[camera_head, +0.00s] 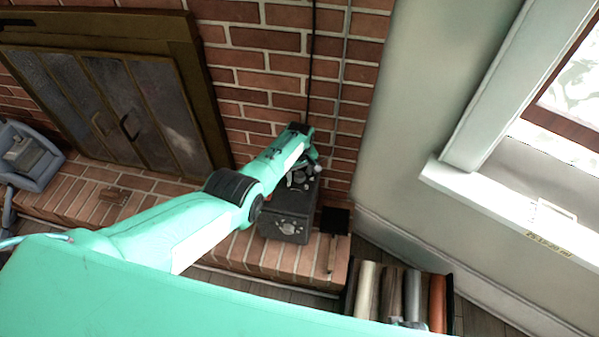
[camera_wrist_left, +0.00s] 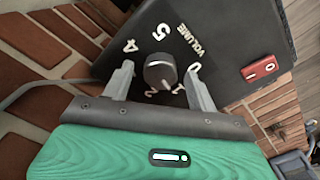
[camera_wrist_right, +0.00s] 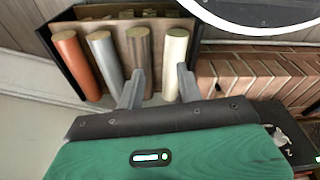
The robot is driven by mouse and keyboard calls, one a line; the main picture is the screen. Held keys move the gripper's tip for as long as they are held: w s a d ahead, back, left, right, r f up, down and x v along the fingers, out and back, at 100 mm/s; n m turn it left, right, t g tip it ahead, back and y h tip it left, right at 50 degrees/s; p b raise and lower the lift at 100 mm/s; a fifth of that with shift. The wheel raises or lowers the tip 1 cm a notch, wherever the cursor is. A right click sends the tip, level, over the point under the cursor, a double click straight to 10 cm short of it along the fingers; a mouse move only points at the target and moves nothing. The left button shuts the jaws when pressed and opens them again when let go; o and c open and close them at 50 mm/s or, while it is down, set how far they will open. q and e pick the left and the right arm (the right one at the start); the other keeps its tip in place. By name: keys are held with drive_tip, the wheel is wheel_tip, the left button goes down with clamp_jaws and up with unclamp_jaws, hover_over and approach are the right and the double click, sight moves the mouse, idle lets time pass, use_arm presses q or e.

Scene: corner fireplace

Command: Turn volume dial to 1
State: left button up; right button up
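The volume dial (camera_wrist_left: 160,70) is a dark round knob on the face of a black box (camera_wrist_left: 225,35). White numbers and the word VOLUME (camera_wrist_left: 190,40) are printed around it; 5, 4 and 0 are readable, and the lower marks are partly hidden. I cannot tell the dial's exact setting. My left gripper (camera_wrist_left: 160,67) is open, with one finger on each side of the dial and visible gaps. In the head view the box (camera_head: 286,222) stands below my left gripper (camera_head: 303,178). My right gripper (camera_wrist_right: 160,78) is open and empty, and outside the head view.
A red switch (camera_wrist_left: 261,69) is on the box. The box stands on a brick hearth (camera_head: 200,235) against a brick wall. A small shovel (camera_head: 333,240) is beside it. A rack with several coloured rolls (camera_wrist_right: 120,25) lies before my right gripper. A window sill (camera_head: 510,210) is at right.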

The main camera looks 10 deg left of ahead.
sight(299, 174)
use_arm(q)
drive_tip(key=shift+r, duration=0.15)
use_arm(e)
drive_tip(key=shift+r, duration=0.1)
use_arm(q)
wheel_tip(299, 174, up, 6)
drive_tip(key=p, duration=0.3)
drive_tip(key=shift+f+p, duration=0.25)
drive_tip(key=shift+p, duration=0.05)
wheel_tip(299, 174, up, 8)
drive_tip(key=p, duration=0.2)
use_arm(e)
drive_tip(key=s+d+f, duration=0.3)
drive_tip(key=s+f, duration=0.7)
drive_tip(key=f, duration=0.2)
drive_tip(key=shift+s+d, duration=0.15)
drive_tip(key=shift+d, duration=0.25)
